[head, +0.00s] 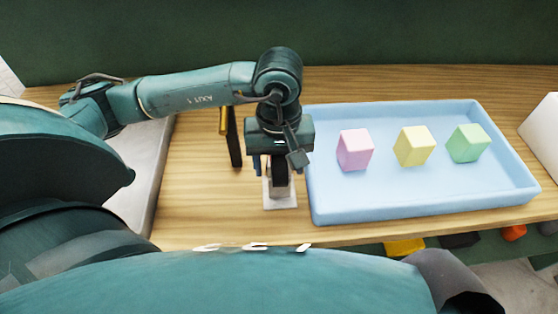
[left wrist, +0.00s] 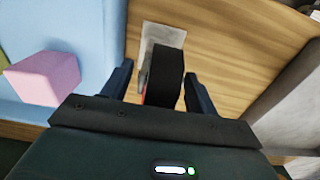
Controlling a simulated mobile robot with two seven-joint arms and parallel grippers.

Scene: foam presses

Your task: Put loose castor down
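The loose castor (left wrist: 168,75) has a black wheel and a pale grey plate. In the head view its plate (head: 281,201) is on the wooden table, just left of the blue tray. My left gripper (head: 280,172) points down over the castor. In the left wrist view the left gripper's (left wrist: 160,72) fingers stand on either side of the wheel. They look open, with a gap on the left side and the right finger close to the wheel. A touch of red shows low beside the wheel. My right gripper is not in view.
The light blue tray (head: 420,199) holds a pink block (head: 355,150), a yellow block (head: 414,146) and a green block (head: 468,143). A dark upright piece with a yellow top (head: 229,130) stands left of my gripper. Bare table (head: 200,205) lies left of the castor.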

